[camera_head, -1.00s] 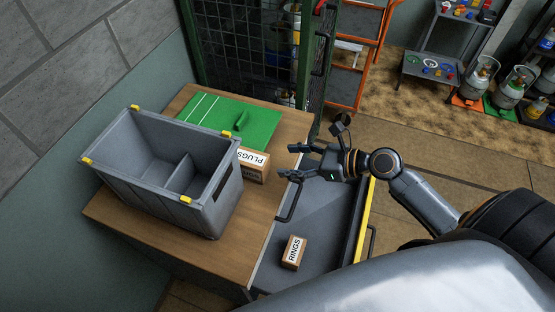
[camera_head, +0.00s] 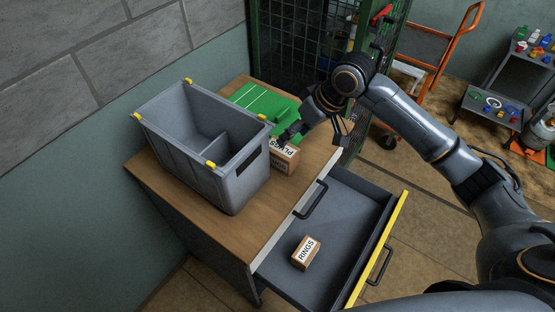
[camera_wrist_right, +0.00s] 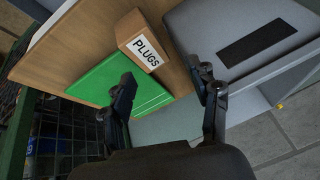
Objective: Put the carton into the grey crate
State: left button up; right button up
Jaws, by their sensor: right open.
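A brown carton labelled PLUGS (camera_head: 287,157) stands on the wooden cabinet top, close to the right side of the grey crate (camera_head: 185,165). The crate is open-topped with yellow corners and an inner divider. A second carton, labelled RINGS (camera_head: 306,252), lies in the open drawer. My right gripper (camera_head: 313,139) is open and empty just behind and above the PLUGS carton. In the right wrist view, the PLUGS carton (camera_wrist_right: 143,45) lies beyond the open fingers (camera_wrist_right: 166,82), with the crate's wall (camera_wrist_right: 205,28) to its right. My left gripper is not in view.
A green board (camera_head: 253,97) lies on the cabinet top (camera_head: 190,198) behind the carton. The grey drawer (camera_head: 345,205) with a yellow front edge stands pulled out on the right. A green mesh cage (camera_head: 300,45) stands behind the cabinet.

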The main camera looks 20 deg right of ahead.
aim_at(281, 150)
jog(key=w+f+n, duration=0.1)
jog(key=f, duration=0.1)
jog(key=w+f+n+h, duration=0.1)
jog(key=f, duration=0.1)
jog(key=w+f+p, duration=0.1)
jog(key=f, duration=0.1)
jog(key=shift+w+a+n, duration=0.15)
jog(key=shift+a+n, duration=0.25)
jog(key=shift+w+a+f+p, duration=0.1)
jog(key=shift+w+f+p, duration=0.05)
jog(key=shift+f+p, duration=0.3)
jog(key=x, duration=0.4)
jog(key=shift+w+f+p, duration=0.15)
jog(key=shift+f+p, duration=0.05)
jog(key=shift+p, duration=0.2)
jog(key=shift+f, duration=0.25)
